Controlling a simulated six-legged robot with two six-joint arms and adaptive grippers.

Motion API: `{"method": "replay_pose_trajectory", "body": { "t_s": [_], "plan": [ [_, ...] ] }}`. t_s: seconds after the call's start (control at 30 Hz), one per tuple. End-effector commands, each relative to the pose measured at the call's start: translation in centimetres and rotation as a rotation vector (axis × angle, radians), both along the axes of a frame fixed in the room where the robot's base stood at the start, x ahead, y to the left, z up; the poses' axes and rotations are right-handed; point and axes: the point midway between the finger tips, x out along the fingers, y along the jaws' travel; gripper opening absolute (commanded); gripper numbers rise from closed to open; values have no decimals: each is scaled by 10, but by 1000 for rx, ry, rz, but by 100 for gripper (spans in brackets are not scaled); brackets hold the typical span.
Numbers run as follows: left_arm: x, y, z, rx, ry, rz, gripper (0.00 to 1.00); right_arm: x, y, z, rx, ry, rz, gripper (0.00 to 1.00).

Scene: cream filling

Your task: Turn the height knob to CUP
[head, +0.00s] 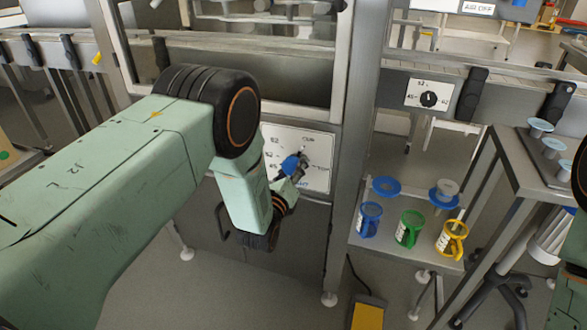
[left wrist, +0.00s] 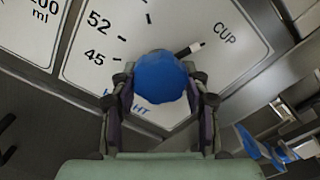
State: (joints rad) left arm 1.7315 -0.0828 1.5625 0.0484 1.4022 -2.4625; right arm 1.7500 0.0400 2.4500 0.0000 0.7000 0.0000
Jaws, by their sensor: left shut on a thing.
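The height knob is blue and round (head: 290,165) on a white dial panel (head: 288,139) in the head view. The knob also fills the middle of the left wrist view (left wrist: 160,77). My left gripper (left wrist: 163,88) is shut on the knob, with one finger on each side of it. A dark pointer with a white tip (left wrist: 190,48) sticks out from behind the knob towards the CUP mark (left wrist: 225,35). The marks 52 and 45 are left of the knob in that view. The HEIGHT label is partly hidden behind the knob and gripper. My right gripper is not in view.
A second dial panel (head: 430,95) with a black knob is on the rail to the right. Blue, green (head: 409,228) and yellow (head: 452,238) cups stand on a low shelf. A metal post (head: 350,130) rises right of the height panel. A yellow pedal (head: 367,313) lies on the floor.

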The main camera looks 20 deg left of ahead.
Motion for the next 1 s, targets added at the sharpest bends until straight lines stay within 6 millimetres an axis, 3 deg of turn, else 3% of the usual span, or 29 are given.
{"method": "replay_pose_trajectory", "body": {
  "t_s": [0.67, 0.7, 1.0],
  "plan": [
    [-1, 0, -2, 64, 1, 0, 15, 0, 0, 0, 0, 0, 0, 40],
    [-1, 0, -2, 64, 1, 0, 47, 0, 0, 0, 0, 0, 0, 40],
    [0, 0, -1, 63, -1, 0, 70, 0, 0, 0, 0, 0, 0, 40]
  ]
}}
